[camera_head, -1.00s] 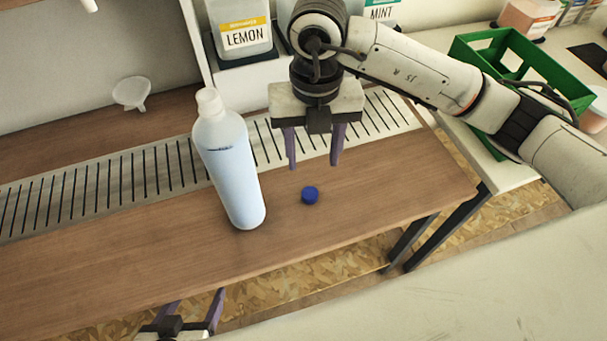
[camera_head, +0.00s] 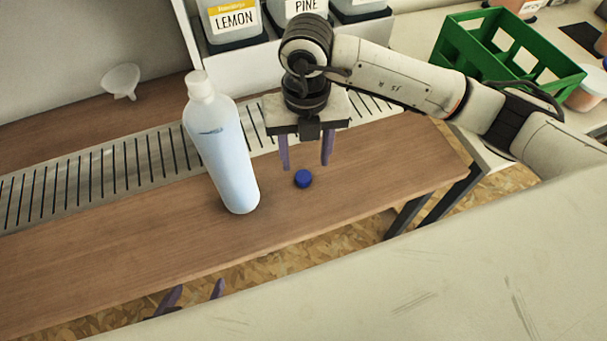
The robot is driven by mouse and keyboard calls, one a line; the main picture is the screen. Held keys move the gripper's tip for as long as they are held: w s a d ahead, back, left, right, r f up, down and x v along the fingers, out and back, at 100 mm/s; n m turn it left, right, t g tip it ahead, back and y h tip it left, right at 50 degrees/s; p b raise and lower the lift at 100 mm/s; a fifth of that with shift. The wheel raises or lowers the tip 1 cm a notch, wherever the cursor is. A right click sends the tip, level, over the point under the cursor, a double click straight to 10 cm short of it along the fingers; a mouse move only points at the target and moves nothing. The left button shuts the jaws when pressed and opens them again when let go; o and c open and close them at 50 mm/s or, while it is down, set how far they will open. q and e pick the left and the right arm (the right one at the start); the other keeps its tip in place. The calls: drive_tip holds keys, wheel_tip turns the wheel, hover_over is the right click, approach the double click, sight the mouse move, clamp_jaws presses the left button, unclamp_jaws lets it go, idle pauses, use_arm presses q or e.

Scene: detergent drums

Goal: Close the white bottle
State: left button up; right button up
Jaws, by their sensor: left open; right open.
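The white bottle (camera_head: 222,150) stands on the wooden table, with a bare white neck at its top. A small blue cap (camera_head: 303,178) lies on the table to the right of the bottle's base. My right gripper (camera_head: 306,166) is open and empty, pointing down, with its purple fingers above and just behind the cap. My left gripper (camera_head: 196,295) is open at the bottom edge of the view, in front of the table's front edge; only its fingers show.
Labelled drums (camera_head: 235,22) stand behind. A green crate (camera_head: 510,50) stands at the right. The table's left part is clear.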

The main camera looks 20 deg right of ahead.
sight(303, 175)
drive_tip(key=f, duration=0.5)
drive_tip(key=shift+a+f, duration=0.1)
drive_tip(key=shift+a, duration=0.1)
drive_tip(key=c, duration=1.1)
